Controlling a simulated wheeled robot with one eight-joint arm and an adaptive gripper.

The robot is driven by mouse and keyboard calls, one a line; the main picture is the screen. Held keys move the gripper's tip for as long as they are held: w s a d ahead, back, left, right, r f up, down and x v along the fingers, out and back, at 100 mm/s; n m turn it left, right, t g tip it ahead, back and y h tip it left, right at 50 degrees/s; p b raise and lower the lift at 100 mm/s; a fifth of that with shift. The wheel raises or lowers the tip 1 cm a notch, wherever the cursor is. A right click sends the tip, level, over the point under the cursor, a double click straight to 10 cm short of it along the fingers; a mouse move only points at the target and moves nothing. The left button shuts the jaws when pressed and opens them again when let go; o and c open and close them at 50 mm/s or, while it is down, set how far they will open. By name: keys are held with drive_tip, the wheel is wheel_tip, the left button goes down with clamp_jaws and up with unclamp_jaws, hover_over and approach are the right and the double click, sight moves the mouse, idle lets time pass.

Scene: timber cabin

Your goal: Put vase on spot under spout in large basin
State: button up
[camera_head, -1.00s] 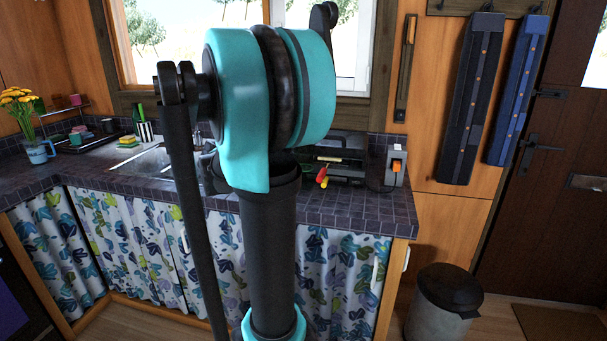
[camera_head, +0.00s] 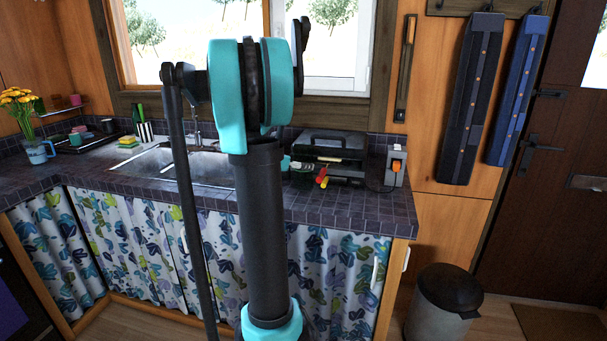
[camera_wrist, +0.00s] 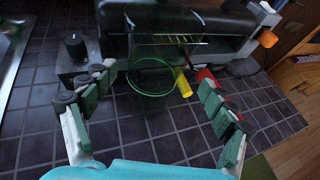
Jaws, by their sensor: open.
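A see-through vessel with a green rim, likely the vase (camera_wrist: 150,91), stands on the dark tiled counter in the wrist view. My gripper (camera_wrist: 157,74) is open, with one finger to each side of the vessel and gaps between. In the head view my gripper is mostly hidden behind my arm. The sink lies left of my arm, with a smaller-looking left basin (camera_head: 152,163) and a right basin (camera_head: 212,172) partly covered by my arm. The faucet (camera_head: 197,132) rises behind them; its spout end is hard to make out.
A grey box with an orange switch (camera_head: 396,166) stands at right.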

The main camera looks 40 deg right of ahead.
drive_tip(key=shift+w+x, duration=0.15)
drive_tip(key=shift+x, duration=1.1)
drive_tip(key=shift+w+x, duration=0.2)
drive_tip(key=shift+x, duration=1.1)
drive_tip(key=shift+a, duration=0.1)
drive_tip(key=c, duration=1.8)
drive_tip(key=shift+c, duration=0.2)
wheel_tip(320, 180, up, 28)
